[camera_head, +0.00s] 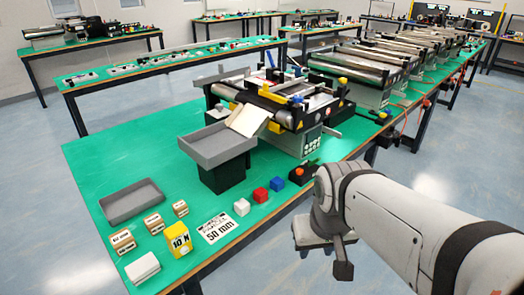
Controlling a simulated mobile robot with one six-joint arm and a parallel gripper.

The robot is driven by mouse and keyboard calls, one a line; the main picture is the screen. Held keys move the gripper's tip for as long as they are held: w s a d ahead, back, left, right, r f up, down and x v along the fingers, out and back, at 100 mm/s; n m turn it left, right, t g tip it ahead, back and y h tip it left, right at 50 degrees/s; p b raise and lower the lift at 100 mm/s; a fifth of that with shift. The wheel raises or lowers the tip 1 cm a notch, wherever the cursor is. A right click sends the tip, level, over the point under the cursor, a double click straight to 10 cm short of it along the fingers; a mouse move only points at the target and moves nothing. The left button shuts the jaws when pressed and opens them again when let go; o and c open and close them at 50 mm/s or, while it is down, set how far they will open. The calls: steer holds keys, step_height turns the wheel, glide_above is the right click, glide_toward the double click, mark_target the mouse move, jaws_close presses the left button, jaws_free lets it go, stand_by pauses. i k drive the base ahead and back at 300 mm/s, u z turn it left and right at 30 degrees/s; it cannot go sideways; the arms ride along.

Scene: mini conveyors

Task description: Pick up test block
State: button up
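Several small blocks stand near the front left of the green table (100,165); none is plainly marked as the test block. They are a yellow block marked 10 N (178,240), a white block (142,268) at the near edge, and labelled wooden-looking blocks (123,241).
A grey tray (131,201) lies at the left, and a raised grey bin (217,146) stands behind the cubes. A mini conveyor (280,100) is behind that. A printed 50 mm card (217,228) lies flat.

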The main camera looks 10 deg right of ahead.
mark_target(277, 183)
steer(key=i, duration=0.95)
steer(key=u, duration=0.05)
